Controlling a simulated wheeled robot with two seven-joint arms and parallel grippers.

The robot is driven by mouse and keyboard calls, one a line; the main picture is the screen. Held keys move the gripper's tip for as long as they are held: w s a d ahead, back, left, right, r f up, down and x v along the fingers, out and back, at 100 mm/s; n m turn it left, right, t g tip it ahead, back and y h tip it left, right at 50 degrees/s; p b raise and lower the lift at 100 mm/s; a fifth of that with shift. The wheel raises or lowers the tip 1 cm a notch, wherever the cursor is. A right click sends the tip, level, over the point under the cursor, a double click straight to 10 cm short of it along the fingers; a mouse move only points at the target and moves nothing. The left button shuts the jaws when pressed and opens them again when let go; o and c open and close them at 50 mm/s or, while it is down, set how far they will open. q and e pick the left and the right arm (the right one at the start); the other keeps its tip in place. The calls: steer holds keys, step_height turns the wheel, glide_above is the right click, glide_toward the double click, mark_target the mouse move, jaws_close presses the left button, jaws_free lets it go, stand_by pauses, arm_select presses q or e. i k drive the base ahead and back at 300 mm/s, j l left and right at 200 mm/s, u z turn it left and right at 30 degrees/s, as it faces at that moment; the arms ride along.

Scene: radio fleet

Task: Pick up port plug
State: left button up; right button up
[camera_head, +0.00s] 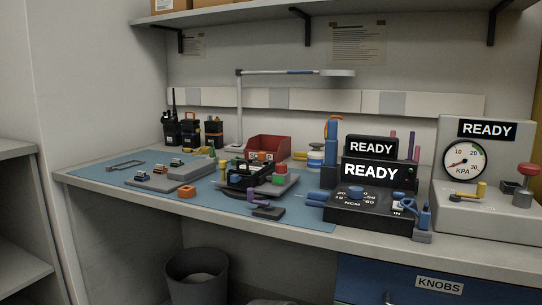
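I cannot tell for certain which item is the port plug. A dark radio fixture (250,176) holds small red and green parts (280,175) on a grey base. A red bin (268,148) behind it has small parts in it, hard to make out. Neither my left nor my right gripper shows in the head view.
A workbench with a blue mat (125,176) runs along the wall. Black radios (190,130) stand at the back left. A torque unit reading READY (372,172) and a pressure gauge box (485,215) fill the right. A lamp (239,110) stands behind; a bin (197,291) is below.

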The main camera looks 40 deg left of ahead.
mark_target(262, 156)
steer(key=k+j, duration=0.15)
steer(key=j, duration=0.2)
steer(key=k+j, duration=0.15)
steer(key=j, duration=0.2)
steer(key=k+j+z, duration=0.1)
steer(key=j, duration=0.25)
steer(key=k+j, duration=0.15)
steer(key=j, duration=0.2)
